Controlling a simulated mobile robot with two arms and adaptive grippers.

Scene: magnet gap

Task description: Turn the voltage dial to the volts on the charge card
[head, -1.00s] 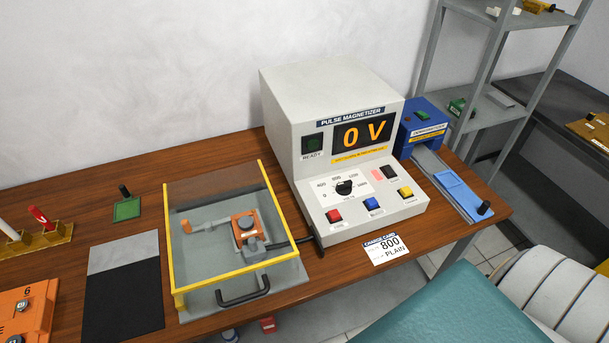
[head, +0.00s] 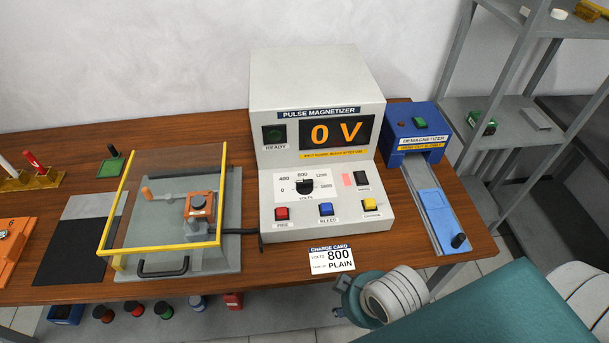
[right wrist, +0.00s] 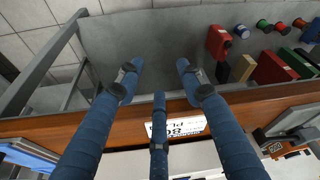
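The pulse magnetizer (head: 316,80) stands on the wooden bench, with its display (head: 337,132) reading 0 V. Its black voltage dial (head: 305,186) sits on a white scale plate marked from 0 past 400, 800 and 1200; the pointer is too small to read surely. The charge card (head: 332,259) lies at the bench's front edge and reads VOLTS 800, PLAIN. In the right wrist view my right gripper (right wrist: 158,78) has its blue fingers spread, with nothing between them, near the bench's front edge; the card shows partly behind a finger. My left gripper is in neither current view.
Red FIRE (head: 282,213), blue BLEED (head: 326,209) and yellow (head: 370,204) buttons sit below the dial. A yellow-framed clear guard (head: 163,248) stands left, a blue demagnetizer (head: 415,133) right. Several spools and boxes lie on a shelf below the bench.

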